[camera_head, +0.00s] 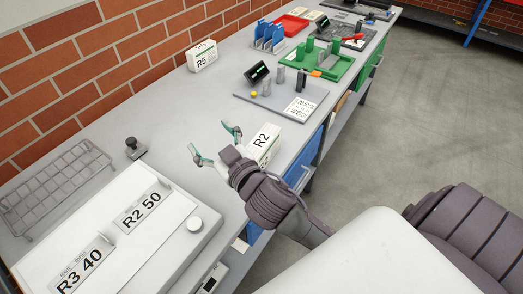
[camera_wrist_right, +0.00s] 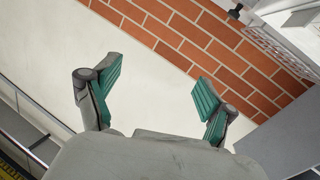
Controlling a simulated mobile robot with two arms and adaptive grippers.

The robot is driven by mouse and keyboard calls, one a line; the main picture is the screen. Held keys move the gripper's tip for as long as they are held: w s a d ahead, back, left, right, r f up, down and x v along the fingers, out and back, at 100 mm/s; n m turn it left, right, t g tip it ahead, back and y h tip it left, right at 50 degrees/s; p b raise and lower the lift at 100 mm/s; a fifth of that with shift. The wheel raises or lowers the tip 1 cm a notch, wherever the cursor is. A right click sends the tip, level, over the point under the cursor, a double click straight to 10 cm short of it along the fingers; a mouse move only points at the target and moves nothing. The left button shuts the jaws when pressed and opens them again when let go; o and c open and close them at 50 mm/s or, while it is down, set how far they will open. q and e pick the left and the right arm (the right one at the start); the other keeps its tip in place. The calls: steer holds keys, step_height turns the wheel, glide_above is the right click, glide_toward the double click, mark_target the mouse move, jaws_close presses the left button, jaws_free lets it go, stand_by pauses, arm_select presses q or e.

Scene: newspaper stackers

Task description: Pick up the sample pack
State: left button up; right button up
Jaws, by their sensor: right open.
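A white pack labelled R2 (camera_head: 263,145) stands on the grey bench near its front edge, partly behind my right wrist. A second white pack, labelled R5 (camera_head: 202,56), stands farther back against the brick wall. I cannot tell from the labels which one is the sample pack. My right gripper (camera_head: 210,140) is open and empty above the bench, with its green fingers spread to the left of the R2 pack. In the right wrist view, the open fingers (camera_wrist_right: 155,85) have only wall and bench surfaces beyond them, and no pack shows. My left gripper is not in view.
A white machine (camera_head: 195,200) with R2 50 and R3 40 plates fills the front left. A wire rack (camera_head: 55,185) and black stamp (camera_head: 134,147) sit beside it. A grey board (camera_head: 262,98) and green tray (camera_head: 335,65) lie beyond. Bench between gripper and wall is clear.

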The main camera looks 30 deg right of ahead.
steer(key=a+r+n+g+y, duration=0.2)
steer(key=a+r+n+y, duration=1.05)
steer(key=n+y, duration=0.3)
steer(key=n+g+h, duration=0.4)
steer(key=g+h, duration=1.1)
steer(key=h, duration=0.3)
glide_above(262, 141)
steer(key=a, duration=0.1)
step_height(262, 141, down, 15)
steer(key=shift+s+a+f, duration=0.1)
steer(key=shift+s, duration=0.05)
steer(key=f, duration=0.2)
steer(key=f+p, duration=0.1)
steer(key=f, duration=0.1)
steer(key=d+f+p, duration=0.1)
steer(key=f, duration=0.2)
steer(key=shift+w+d, duration=0.1)
steer(key=shift+w, duration=0.1)
steer(key=shift+f, duration=0.55)
steer(key=shift+f+p, duration=0.35)
steer(key=shift+p, duration=0.05)
step_height(262, 141, down, 4)
steer(key=shift+w+d+r+p, duration=0.1)
steer(key=shift+w+r+p, duration=0.05)
steer(key=shift+p, duration=0.65)
steer(key=shift+d+f, duration=0.1)
steer(key=shift+f, duration=0.35)
steer(key=shift+w+r, duration=0.1)
jaws_close()
